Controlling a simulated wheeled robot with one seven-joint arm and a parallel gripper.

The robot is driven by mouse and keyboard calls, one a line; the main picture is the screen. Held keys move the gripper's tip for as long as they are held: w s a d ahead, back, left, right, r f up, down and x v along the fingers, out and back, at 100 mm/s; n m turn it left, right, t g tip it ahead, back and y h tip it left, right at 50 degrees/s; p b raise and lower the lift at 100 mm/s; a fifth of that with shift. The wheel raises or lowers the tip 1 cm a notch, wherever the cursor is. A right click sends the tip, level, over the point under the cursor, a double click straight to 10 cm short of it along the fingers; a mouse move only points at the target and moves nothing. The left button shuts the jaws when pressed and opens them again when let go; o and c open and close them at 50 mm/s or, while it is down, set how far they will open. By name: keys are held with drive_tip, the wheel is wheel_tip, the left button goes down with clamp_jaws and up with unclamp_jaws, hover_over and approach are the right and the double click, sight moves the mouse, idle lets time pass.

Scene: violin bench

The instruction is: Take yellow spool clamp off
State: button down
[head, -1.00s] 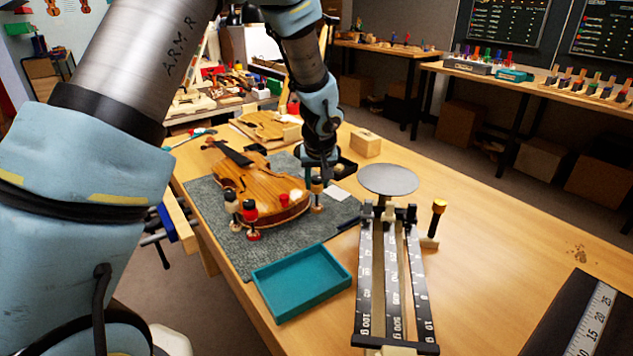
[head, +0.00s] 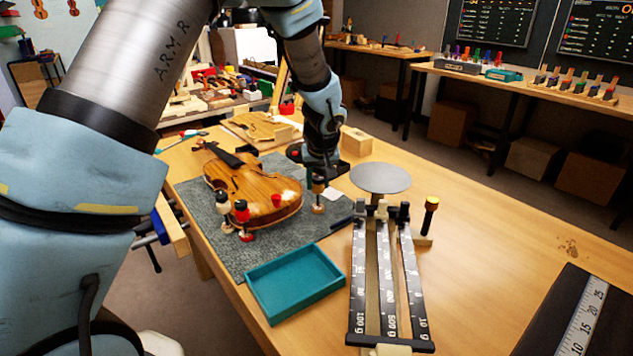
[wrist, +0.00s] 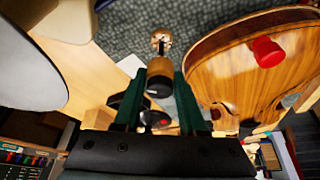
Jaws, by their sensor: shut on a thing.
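The violin (head: 262,192) lies on a grey mat, with a white-topped clamp (head: 222,207) and a red-topped clamp (head: 241,214) at its near edge. Another red knob (head: 277,200) shows on its top, also in the wrist view (wrist: 267,52). My gripper (head: 318,184) points down past the violin's right end. It is shut on a tan-yellow spool clamp (head: 317,205) with a dark end. In the wrist view the clamp (wrist: 160,68) is between the green fingers, and grey mat shows between it and the violin's edge. Whether its foot touches the mat I cannot tell.
A teal tray (head: 294,283) sits in front of the mat, empty. A balance with a round grey pan (head: 380,178) stands to the right, close to my gripper. A yellow-topped black tool (head: 430,215) stands beside it.

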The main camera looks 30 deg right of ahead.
drive_tip(key=shift+r, duration=0.15)
drive_tip(key=shift+r+p, duration=2)
drive_tip(key=shift+r, duration=1.4)
